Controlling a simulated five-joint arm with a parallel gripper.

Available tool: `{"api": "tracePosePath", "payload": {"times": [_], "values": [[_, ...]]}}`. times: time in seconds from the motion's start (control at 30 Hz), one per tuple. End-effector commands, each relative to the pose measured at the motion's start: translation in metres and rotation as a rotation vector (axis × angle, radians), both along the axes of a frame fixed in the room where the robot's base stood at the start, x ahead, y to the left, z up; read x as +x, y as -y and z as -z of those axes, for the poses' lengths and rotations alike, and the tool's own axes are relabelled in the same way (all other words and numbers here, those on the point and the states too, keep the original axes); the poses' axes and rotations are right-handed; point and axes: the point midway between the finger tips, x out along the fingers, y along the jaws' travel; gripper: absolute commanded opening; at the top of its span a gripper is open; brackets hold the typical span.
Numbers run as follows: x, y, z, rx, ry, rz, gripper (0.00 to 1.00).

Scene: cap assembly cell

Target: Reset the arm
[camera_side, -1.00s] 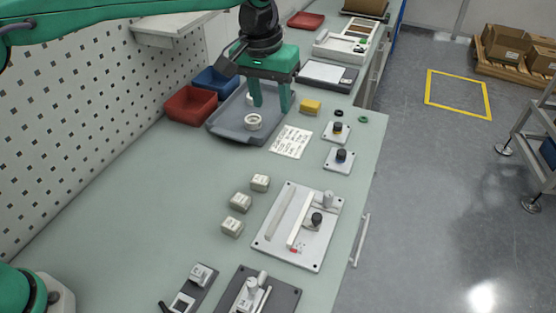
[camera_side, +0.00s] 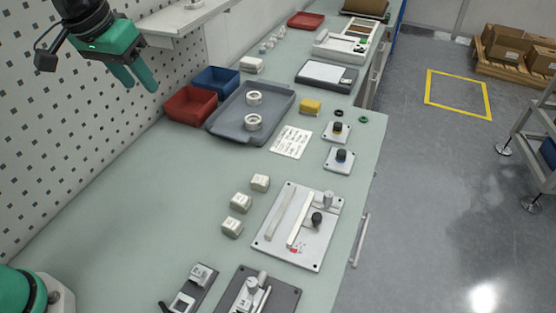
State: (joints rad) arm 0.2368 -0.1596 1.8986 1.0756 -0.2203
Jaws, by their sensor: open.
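My green gripper (camera_side: 138,77) is open and empty. It hangs at the upper left of the picture, in front of the perforated wall panel and left of the red bin, with its two fingers pointing down and to the right. It touches nothing that I can see. The grey tray (camera_side: 228,124) on the bench holds two white rings, a rear ring (camera_side: 254,98) and a front ring (camera_side: 253,122), both lying apart from my gripper.
A red bin (camera_side: 190,104) and a blue bin (camera_side: 216,80) stand beside the tray. A shelf (camera_side: 185,20) juts out near my gripper. Several pale blocks (camera_side: 241,202) and a fixture plate (camera_side: 299,226) stand on the bench. The bench's left-middle is clear.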

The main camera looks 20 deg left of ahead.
Motion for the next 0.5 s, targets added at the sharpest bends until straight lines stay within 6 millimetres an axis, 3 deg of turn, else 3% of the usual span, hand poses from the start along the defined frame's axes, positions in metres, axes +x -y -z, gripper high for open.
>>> {"api": "tracePosePath", "payload": {"times": [0.5], "values": [[-0.093,-0.065,0.026,0.033,0.112,-0.022,0.43]]}}
